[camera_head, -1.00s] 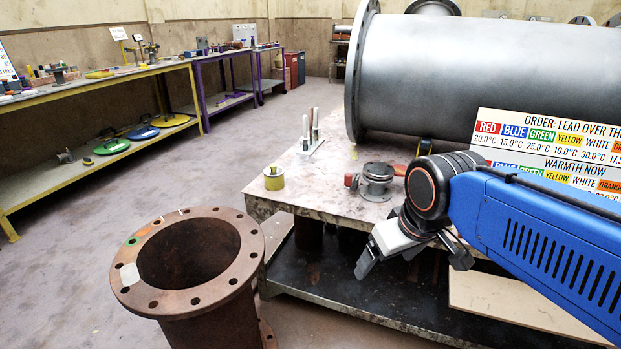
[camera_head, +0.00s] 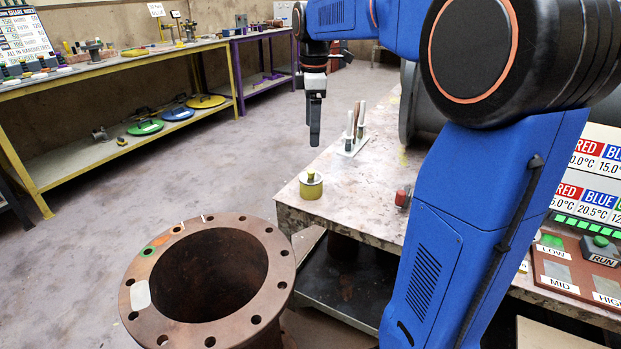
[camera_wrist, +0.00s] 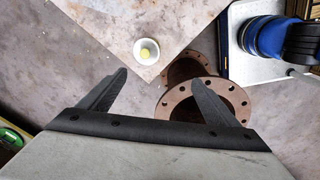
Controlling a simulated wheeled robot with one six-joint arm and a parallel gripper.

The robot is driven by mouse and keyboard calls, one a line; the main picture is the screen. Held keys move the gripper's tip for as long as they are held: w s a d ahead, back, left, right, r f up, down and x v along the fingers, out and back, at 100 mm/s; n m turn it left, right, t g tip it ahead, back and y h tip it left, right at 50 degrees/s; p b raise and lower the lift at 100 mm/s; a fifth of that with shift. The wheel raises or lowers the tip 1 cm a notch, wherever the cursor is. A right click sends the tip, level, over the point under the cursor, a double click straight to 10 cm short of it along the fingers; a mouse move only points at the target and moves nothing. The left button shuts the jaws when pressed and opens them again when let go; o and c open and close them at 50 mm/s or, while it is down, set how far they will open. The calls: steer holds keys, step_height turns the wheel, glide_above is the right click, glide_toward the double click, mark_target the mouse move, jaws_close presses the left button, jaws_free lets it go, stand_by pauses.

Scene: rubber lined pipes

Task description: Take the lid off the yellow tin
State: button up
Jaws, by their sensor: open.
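The yellow tin (camera_head: 311,188) stands upright on the near left corner of the work table. Its pale lid (camera_head: 311,178) is on top, with a small yellowish knob at its middle. In the wrist view the lid (camera_wrist: 146,51) shows from above as a white disc, beyond my fingertips. My gripper (camera_head: 314,140) hangs pointing down above the tin and apart from it. In the wrist view the two fingers of my gripper (camera_wrist: 160,78) are spread wide with nothing between them.
A rusty flanged pipe (camera_head: 277,257) stands on the floor in front of the table (camera_head: 345,205). A white rack (camera_head: 352,143) with upright sticks stands behind the tin. A red-ended part (camera_head: 402,196) is to the right. A control panel (camera_head: 580,262) is at the far right.

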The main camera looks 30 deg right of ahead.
steer(key=n, duration=0.2)
glide_toward(311, 171)
steer(key=shift+g, duration=0.3)
steer(key=f, duration=0.9)
steer(key=shift+w+f, duration=0.3)
steer(key=shift+c, duration=0.7)
steer(key=c, duration=1)
